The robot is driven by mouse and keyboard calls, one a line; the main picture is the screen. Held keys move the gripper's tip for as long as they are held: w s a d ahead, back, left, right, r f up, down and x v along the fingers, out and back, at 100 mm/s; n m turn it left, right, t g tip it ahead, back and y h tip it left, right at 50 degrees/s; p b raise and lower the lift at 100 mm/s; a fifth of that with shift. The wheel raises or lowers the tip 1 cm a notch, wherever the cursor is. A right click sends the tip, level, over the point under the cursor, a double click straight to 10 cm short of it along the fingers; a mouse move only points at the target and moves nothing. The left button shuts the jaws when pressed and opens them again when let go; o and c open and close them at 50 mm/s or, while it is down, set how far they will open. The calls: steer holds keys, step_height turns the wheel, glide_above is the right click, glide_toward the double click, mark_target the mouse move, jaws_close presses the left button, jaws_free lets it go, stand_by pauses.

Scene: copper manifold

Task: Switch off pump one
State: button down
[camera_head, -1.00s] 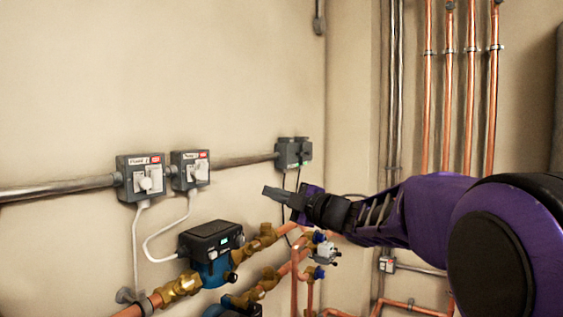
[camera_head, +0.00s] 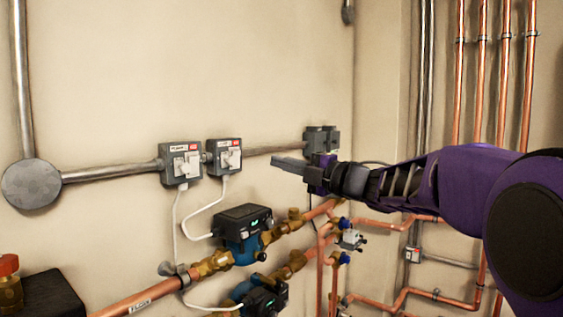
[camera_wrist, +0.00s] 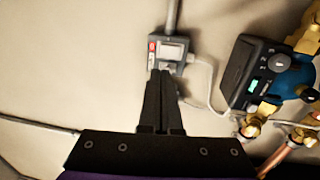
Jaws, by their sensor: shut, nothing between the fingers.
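Two grey switch boxes sit side by side on the wall in the head view, a left box (camera_head: 181,164) and a right box (camera_head: 224,157). Each has a white switch face, a red mark and a label too small to read surely. My gripper (camera_head: 274,162) is shut and empty, to the right of the right box in the picture, fingers pointing left. In the wrist view my gripper (camera_wrist: 161,74) points at a switch box (camera_wrist: 168,49), its fingertips overlapping the lower edge. I cannot tell whether they touch, or which box this is. The upper pump (camera_head: 243,231) is below the boxes.
A metal conduit (camera_head: 110,172) runs along the wall to the boxes, with a round junction box (camera_head: 32,184) at left. White cables hang below them. A lower pump (camera_head: 262,297), copper pipes and brass valves fill the area below.

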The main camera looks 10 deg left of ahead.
mark_target(237, 151)
steer(key=p+x, duration=0.1)
steer(key=x, duration=0.9)
steer(key=shift+w+a+p, duration=0.15)
steer(key=shift+a+p, duration=0.15)
steer(key=shift+a, duration=0.05)
